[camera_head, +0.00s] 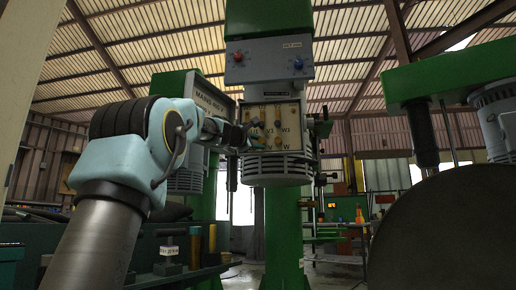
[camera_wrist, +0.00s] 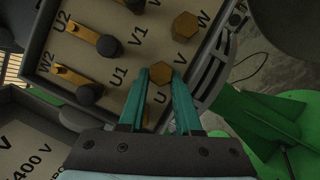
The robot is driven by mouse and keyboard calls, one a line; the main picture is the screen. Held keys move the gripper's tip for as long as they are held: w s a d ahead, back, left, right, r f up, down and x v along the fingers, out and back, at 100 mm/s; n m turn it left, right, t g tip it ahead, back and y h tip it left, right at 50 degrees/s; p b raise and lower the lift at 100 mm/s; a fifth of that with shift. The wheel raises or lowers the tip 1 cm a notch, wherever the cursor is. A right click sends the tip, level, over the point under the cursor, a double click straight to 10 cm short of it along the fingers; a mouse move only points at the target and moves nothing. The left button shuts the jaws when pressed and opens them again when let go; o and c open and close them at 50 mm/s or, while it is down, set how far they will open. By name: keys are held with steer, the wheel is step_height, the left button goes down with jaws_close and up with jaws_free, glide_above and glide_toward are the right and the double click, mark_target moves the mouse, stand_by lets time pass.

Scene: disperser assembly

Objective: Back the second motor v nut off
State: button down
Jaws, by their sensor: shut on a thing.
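The motor's terminal box (camera_head: 297,112) faces me, below the grey control housing in the head view. In the wrist view, its plate carries brass hex nuts beside the letters U, V and W. My gripper (camera_wrist: 160,80) has its two teal fingers closed around the V nut (camera_wrist: 160,73), one on each side. The W nut (camera_wrist: 185,25) stands free above it. The U nut (camera_wrist: 148,115) shows only partly between the fingers. In the head view my gripper (camera_head: 240,136) is at the left side of the box, and the V nut is too small to make out.
In the wrist view, brass strips with dark round knobs (camera_wrist: 111,45) lie left of my fingers, near U1, V1 and U2. A green machine head (camera_head: 440,72) stands at right in the head view.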

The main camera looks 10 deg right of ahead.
stand_by(0.5)
steer(key=c, duration=0.6)
jaws_free()
steer(key=b+v, duration=0.4)
steer(key=v, duration=0.6)
steer(key=shift+s+a, duration=0.2)
steer(key=shift+s, duration=0.1)
steer(key=shift+f, duration=0.1)
